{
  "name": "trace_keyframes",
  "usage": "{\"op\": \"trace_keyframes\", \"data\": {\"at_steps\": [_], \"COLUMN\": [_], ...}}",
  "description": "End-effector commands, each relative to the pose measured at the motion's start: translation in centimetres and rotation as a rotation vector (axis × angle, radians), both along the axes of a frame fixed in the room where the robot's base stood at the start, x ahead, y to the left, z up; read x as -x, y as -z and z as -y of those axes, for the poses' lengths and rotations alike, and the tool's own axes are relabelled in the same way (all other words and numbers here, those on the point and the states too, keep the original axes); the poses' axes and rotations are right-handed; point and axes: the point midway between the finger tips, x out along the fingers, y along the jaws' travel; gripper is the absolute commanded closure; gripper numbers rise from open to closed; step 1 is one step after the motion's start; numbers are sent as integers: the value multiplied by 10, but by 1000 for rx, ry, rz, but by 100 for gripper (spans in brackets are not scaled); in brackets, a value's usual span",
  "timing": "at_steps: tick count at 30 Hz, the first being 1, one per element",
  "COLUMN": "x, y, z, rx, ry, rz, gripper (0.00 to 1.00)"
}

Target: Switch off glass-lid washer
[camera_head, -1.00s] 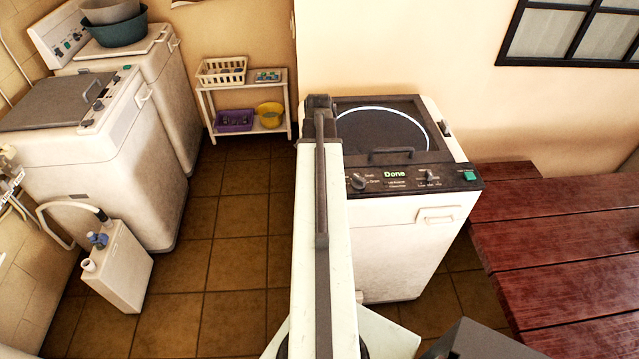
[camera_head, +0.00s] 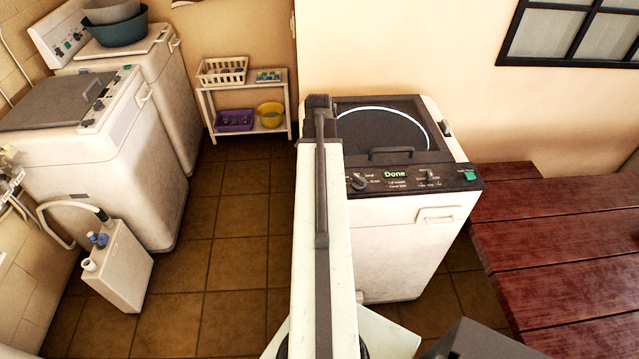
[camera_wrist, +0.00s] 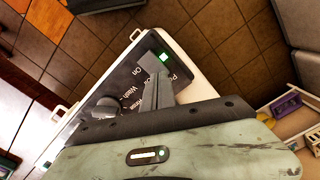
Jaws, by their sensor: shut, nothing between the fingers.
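The glass-lid washer (camera_head: 421,240) stands right of centre, its round dark glass lid (camera_head: 382,130) shut. Its dark front panel (camera_head: 406,180) carries a green "Done" display (camera_head: 398,174), knobs and a green button (camera_head: 468,176) at the right end. My own arm hides the panel's left end in the head view. The wrist view shows a panel end with a knob (camera_wrist: 105,106), "On" and "Wash" lettering, and a lit green button (camera_wrist: 164,57). My gripper (camera_wrist: 155,65) is shut and empty, its tips right beside this button. I cannot tell whether they touch it.
Two other white washers stand at left, one with a grey lid (camera_head: 55,102), one bearing basins (camera_head: 112,30). A white shelf (camera_head: 243,88) with baskets is at the back. A red wooden table (camera_head: 570,225) is close on the right. Tiled floor (camera_head: 235,235) is clear at left-centre.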

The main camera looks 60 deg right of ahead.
Motion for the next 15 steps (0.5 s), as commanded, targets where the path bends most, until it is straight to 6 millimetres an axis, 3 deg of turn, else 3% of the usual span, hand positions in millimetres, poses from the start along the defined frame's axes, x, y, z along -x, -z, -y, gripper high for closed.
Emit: {"op": "trace_keyframes", "data": {"at_steps": [15], "x": [0], "y": [8], "z": [0], "rx": [0], "ry": [1], "rz": [0], "gripper": [100]}}
